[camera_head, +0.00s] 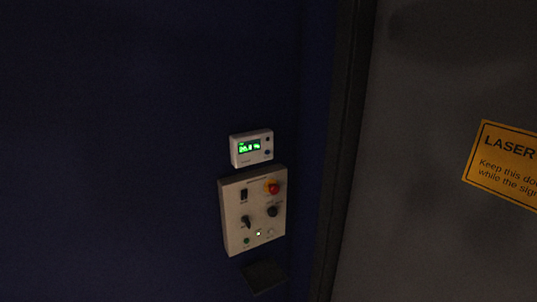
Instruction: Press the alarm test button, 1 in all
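A small white box with a lit green display (250,146) is on the dark blue wall. It has a small dark button (268,139) and a blue button (268,154) to the right of its display. Its labels are too small to read, so I cannot tell which button is the alarm test button. Neither of my grippers is in view.
A dark flat piece (264,276) is below the panel. A dark vertical post (345,150) stands to the right of it. Beyond it is a grey surface (420,200) with an orange laser warning sign (503,165). The wall on the left is bare.

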